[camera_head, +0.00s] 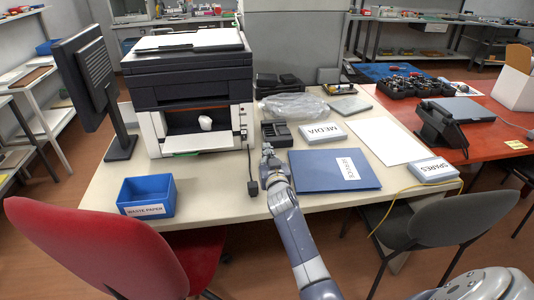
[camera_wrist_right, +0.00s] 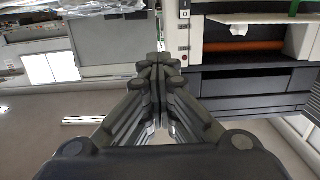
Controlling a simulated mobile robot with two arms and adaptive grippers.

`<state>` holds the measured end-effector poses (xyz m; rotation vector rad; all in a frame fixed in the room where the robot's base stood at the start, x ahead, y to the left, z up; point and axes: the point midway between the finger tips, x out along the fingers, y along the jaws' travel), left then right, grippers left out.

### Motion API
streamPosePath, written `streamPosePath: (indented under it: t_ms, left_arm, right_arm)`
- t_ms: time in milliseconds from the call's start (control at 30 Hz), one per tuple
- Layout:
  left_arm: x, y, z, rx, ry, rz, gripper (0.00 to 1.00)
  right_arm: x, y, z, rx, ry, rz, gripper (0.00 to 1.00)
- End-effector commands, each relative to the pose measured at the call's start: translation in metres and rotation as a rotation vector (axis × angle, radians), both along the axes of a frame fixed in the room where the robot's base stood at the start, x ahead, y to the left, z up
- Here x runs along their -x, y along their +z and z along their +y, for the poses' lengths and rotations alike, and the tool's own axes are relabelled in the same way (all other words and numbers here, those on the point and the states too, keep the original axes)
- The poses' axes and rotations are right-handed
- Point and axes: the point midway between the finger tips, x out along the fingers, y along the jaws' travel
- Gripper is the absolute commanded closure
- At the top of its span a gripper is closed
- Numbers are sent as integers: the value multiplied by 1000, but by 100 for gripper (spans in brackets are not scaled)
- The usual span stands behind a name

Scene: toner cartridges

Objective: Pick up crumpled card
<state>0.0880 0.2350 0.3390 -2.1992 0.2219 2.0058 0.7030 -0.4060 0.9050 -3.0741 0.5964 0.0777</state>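The crumpled card (camera_head: 205,122) is a small white lump in the front opening of the printer (camera_head: 190,90). It also shows in the right wrist view (camera_wrist_right: 239,29), at the upper right, in front of the dark opening with an orange roller. My right gripper (camera_head: 267,150) is over the table, to the right of the printer and apart from the card. In the right wrist view its fingertips (camera_wrist_right: 160,62) meet, with nothing visible between them. My left gripper is in neither view.
On the table (camera_head: 106,190) are a blue waste paper bin (camera_head: 147,195), a monitor (camera_head: 92,85), a blue folder (camera_head: 330,170), a black tray (camera_head: 277,133) and a MEDIA box (camera_head: 322,132). A red chair (camera_head: 110,250) and a grey chair (camera_head: 455,220) stand in front.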

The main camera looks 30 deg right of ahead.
Motion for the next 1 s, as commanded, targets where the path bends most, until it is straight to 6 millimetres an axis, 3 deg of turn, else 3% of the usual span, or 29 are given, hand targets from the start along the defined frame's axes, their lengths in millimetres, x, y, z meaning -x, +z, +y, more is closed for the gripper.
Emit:
streamPosePath:
  t_ms: [67,400,800,1000]
  left_arm:
    - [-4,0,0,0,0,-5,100]
    - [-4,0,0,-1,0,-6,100]
    - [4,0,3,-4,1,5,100]
    - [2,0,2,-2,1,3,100]
  right_arm:
    - [0,0,0,0,0,0,97]
    - [0,0,0,0,0,0,20]
    - [1,0,1,0,0,0,20]
    - [18,0,8,-1,1,0,20]
